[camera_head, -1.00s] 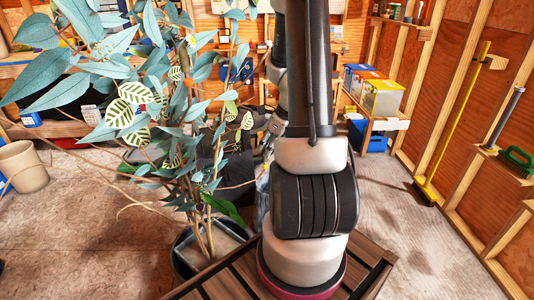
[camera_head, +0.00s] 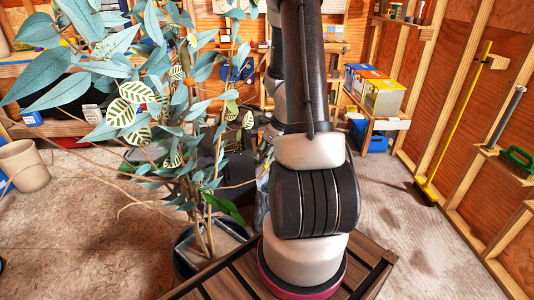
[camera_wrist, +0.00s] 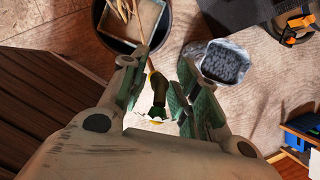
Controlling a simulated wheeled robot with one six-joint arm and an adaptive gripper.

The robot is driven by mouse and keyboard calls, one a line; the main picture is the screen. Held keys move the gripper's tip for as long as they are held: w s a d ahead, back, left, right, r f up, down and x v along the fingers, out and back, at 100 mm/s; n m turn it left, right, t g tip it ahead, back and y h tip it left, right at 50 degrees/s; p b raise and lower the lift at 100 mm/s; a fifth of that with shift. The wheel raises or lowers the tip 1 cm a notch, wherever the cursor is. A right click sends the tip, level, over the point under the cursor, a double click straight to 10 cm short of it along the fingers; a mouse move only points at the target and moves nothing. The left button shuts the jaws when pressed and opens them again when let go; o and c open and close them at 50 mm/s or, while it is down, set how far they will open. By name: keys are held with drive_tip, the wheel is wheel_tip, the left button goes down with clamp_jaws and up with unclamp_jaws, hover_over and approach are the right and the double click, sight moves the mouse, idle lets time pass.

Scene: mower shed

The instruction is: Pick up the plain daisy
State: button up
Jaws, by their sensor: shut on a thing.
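In the wrist view, my gripper (camera_wrist: 160,85) has its two green-padded fingers on either side of a slim dark green and brownish piece. What looks like the daisy (camera_wrist: 157,113) shows there, with a green base and bits of white and yellow at its near end. The fingers stand somewhat apart with this piece between them. A thin orange-brown stem runs from it up toward a dark round pot (camera_wrist: 165,37). In the head view my arm hides the gripper and the flower.
A tall leafy plant (camera_head: 130,117) stands in a dark pot (camera_head: 183,262) left of my arm. The wrist view shows a pale container with dark grey fill (camera_wrist: 225,62) close by. A yellow broom (camera_head: 460,120) leans on the right wall. The floor right of my arm is clear.

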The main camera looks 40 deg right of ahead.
drive_tip(key=shift+r, duration=0.1)
wheel_tip(320, 180, up, 10)
drive_tip(key=shift+f, duration=0.1)
idle(0.3)
drive_tip(key=shift+s, duration=0.1)
idle(0.4)
